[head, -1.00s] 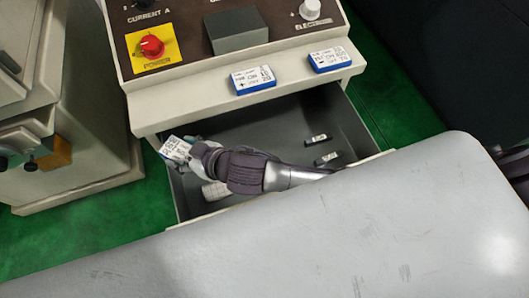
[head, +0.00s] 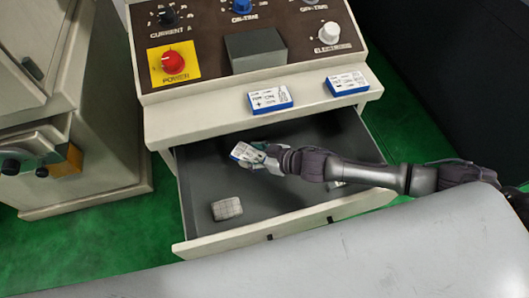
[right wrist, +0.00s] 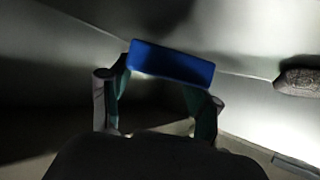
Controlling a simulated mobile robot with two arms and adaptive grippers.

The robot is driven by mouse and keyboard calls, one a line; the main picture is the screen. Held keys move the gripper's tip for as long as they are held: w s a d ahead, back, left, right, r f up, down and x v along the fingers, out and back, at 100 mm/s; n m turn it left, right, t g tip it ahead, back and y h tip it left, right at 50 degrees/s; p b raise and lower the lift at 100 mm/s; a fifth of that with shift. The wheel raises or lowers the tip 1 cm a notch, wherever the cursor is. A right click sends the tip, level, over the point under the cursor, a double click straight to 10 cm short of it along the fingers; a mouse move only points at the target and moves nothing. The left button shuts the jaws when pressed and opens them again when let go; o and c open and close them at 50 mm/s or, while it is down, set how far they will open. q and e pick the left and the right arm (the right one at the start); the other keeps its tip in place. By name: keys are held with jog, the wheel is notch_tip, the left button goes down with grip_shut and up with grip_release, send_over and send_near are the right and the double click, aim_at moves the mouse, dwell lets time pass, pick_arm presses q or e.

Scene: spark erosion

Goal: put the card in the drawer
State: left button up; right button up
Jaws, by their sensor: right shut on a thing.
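My right gripper (head: 262,157) comes in from the right and is shut on a small blue-and-white card (head: 244,152). It holds the card over the back half of the open drawer (head: 190,205). In the right wrist view the card's blue side (right wrist: 172,63) shows between the two fingertips, with darker drawer surfaces beyond it. I cannot tell how high the card is above the drawer floor. My left gripper is not in view.
A grey checked block (head: 227,208) lies at the drawer's front left, also in the right wrist view (right wrist: 298,80). Two similar blue-and-white cards (head: 270,98) (head: 346,82) lie on the ledge above. My arm partly hides small pieces at the drawer's right.

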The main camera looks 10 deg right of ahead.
aim_at(264, 154)
jog(key=d+f, duration=0.1)
jog(key=d, duration=0.1)
jog(key=w+d+f, duration=0.1)
jog(key=d, duration=0.1)
jog(key=shift+w+f, duration=0.1)
jog(key=shift+f, duration=0.3)
jog(key=shift+a, duration=0.1)
jog(key=o, duration=1.2)
jog(key=shift+f, duration=0.1)
jog(key=shift+r, duration=0.25)
jog(key=shift+s+d, duration=0.25)
jog(key=shift+d, duration=0.05)
jog(key=v, duration=1.1)
jog(key=shift+r, duration=0.2)
